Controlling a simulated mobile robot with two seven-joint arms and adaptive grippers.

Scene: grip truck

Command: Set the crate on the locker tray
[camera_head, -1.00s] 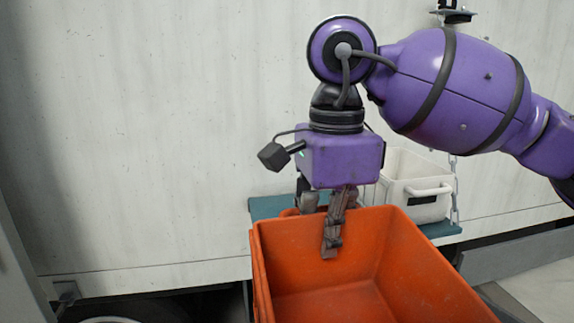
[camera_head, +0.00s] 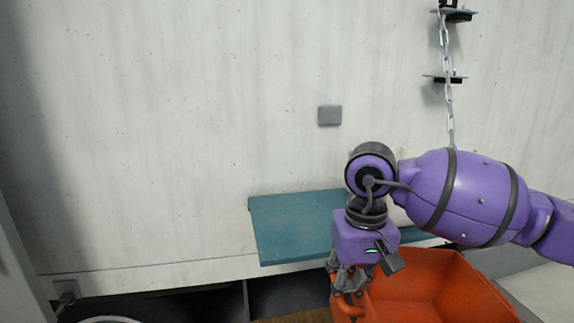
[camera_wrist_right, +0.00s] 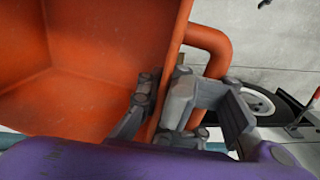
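The orange crate (camera_head: 430,290) is at the lower right of the head view, in front of the teal locker tray (camera_head: 295,225), which juts from the pale wall. The crate is cut off by the bottom edge. My right gripper (camera_head: 348,285) is at its left rim. In the right wrist view, the crate (camera_wrist_right: 90,60) fills the left side, and the right gripper (camera_wrist_right: 160,105) is shut on its wall, with a finger on each side. The crate is apart from the bare left part of the tray. My right arm covers the tray's right part. My left gripper is out of view.
A chain (camera_head: 447,80) hangs down the wall at the right, near small dark brackets. A grey square plate (camera_head: 329,115) is on the wall above the tray. The left part of the tray is clear. Dark openings lie below it.

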